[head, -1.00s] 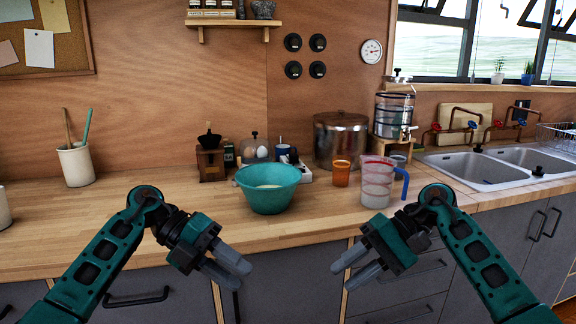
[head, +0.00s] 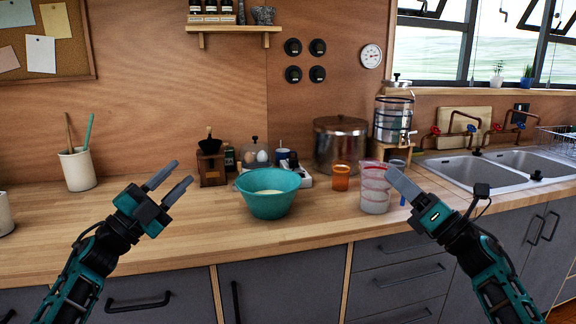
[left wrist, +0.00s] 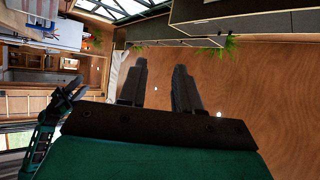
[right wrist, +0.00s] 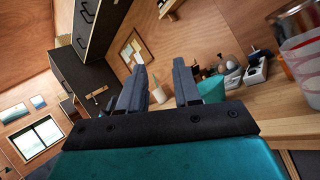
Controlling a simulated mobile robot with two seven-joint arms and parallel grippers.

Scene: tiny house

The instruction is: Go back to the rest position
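My left gripper (head: 168,182) is raised at the left, over the front of the counter, with its fingers apart and empty. Its fingers also show apart in the left wrist view (left wrist: 160,85). My right gripper (head: 394,176) is raised at the right, seen edge-on in the head view, beside the measuring jug (head: 374,192). The right wrist view shows its fingers (right wrist: 158,85) apart with nothing between them. The jug stands on the counter, its blue handle partly hidden behind my right gripper.
A teal bowl (head: 268,200) with pale contents stands on the wooden counter (head: 120,215) between the grippers. An orange cup (head: 341,178), a steel pot (head: 340,145) and a water dispenser (head: 393,118) stand behind. A utensil crock (head: 77,168) is at left, sinks (head: 490,172) at right.

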